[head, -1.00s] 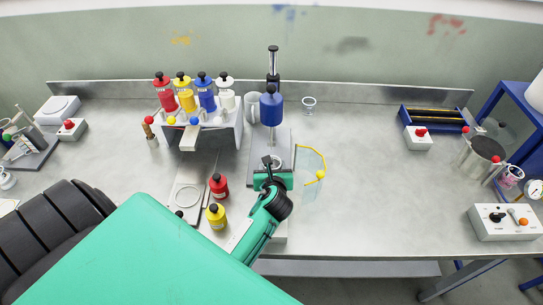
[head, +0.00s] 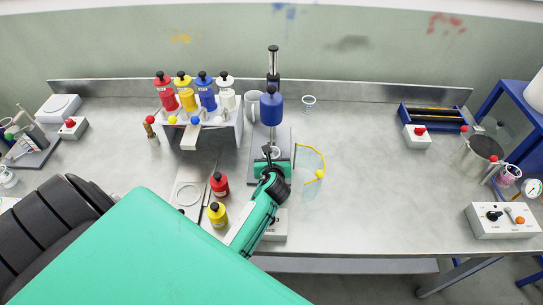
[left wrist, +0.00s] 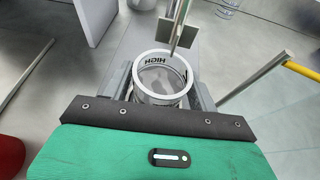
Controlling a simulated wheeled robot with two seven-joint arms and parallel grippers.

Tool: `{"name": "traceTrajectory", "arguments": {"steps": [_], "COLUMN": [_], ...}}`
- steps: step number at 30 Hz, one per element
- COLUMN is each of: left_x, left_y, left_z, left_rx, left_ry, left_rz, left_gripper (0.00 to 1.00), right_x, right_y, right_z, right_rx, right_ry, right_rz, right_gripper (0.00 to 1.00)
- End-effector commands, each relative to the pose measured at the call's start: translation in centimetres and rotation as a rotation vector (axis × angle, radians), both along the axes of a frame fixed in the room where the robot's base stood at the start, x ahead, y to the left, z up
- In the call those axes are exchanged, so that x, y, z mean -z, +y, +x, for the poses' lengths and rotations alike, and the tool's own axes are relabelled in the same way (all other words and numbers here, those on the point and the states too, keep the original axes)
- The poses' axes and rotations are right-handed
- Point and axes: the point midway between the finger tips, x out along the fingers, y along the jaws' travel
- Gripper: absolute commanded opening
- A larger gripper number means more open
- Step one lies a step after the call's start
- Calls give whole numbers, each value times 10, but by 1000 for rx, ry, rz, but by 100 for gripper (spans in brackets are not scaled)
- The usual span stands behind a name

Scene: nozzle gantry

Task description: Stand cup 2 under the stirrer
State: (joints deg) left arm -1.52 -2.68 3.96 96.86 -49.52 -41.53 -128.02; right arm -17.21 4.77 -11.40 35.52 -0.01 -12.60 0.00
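A clear cup with a white rim and the word HIGH (left wrist: 160,78) sits between the fingers of my left gripper (head: 273,158). In the left wrist view the grey fingers are shut on the cup's sides. No number on it is readable. The cup's rim also shows small in the head view (head: 273,152), over the base of the stirrer stand (head: 284,138). The stirrer has a blue motor (head: 271,108). Its flat paddle (left wrist: 180,35) hangs by the cup's far rim; whether the cup touches the base is hidden. My right gripper is not in view.
A clear guard with a yellow edge (head: 323,160) stands right of the stirrer. A white mug (head: 252,104), another clear cup (head: 309,101) and the bottle rack (head: 237,118) stand close by. A red bottle (head: 219,184) and a yellow bottle (head: 217,214) stand left of my arm.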

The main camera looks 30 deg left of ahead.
Motion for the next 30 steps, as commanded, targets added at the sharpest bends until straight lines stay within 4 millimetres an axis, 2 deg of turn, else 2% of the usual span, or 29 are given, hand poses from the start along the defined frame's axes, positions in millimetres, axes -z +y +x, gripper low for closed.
{"name": "traceTrajectory", "arguments": {"steps": [11, 14, 30], "left_x": [-3, -5, -43], "left_y": [0, -4, -58], "left_z": [0, -6, -80], "left_rx": [-1, 1, 0], "left_ry": [-1, 0, -1], "left_rz": [-1, 0, 1], "left_gripper": [70, 70, 70], "right_x": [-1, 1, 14], "right_y": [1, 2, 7], "right_z": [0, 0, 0], "right_rx": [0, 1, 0], "right_ry": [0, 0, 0], "right_rz": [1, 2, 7], "right_gripper": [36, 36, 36]}}
